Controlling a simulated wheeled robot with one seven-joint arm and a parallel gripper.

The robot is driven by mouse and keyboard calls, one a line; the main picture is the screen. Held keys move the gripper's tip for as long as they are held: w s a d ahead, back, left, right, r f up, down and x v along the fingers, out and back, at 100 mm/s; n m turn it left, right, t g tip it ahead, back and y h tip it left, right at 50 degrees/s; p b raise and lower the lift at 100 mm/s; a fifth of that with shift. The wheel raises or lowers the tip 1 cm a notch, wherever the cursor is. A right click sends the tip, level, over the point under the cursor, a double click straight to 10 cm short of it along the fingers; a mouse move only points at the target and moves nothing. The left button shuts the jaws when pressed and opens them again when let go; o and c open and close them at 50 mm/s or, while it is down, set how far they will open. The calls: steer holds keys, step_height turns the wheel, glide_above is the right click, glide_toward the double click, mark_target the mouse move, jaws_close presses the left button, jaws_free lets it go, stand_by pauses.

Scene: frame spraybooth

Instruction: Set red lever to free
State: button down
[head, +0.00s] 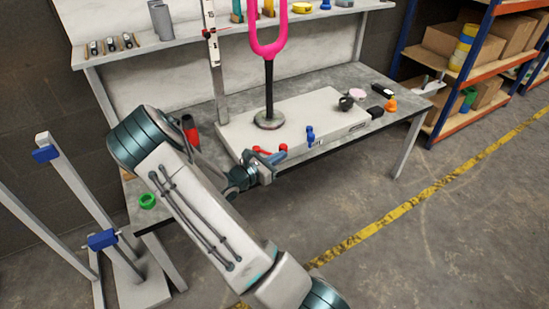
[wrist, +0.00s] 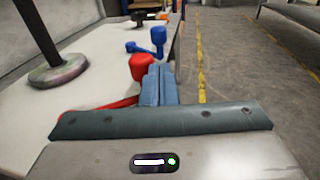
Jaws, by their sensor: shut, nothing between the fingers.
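The red lever (head: 283,147) is on the front edge of the white panel on the workbench. In the wrist view its rounded red knob (wrist: 142,67) stands just beyond and left of my fingertips, and part of its red arm (wrist: 105,106) runs off to the left. My gripper (head: 268,158) is at the front edge of the panel, beside the lever. In the wrist view its blue fingers (wrist: 160,78) are together with nothing between them. I cannot tell whether they touch the knob. No marking for the free position is readable.
A blue lever (head: 310,135) is on the same panel, farther right. A pink fork on a dark post with a round base (head: 270,121) stands on the panel. A green ring (head: 147,201) lies at the bench's left end. Open floor lies in front of the bench.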

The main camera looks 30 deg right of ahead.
steer(key=shift+d, duration=0.4)
steer(key=shift+a, duration=0.1)
steer(key=s+a+p, duration=0.2)
steer(key=s+a, duration=0.7)
steer(key=a, duration=0.1)
steer(key=shift+a+r, duration=0.3)
steer(key=shift+r, duration=0.1)
steer(key=shift+r, duration=0.1)
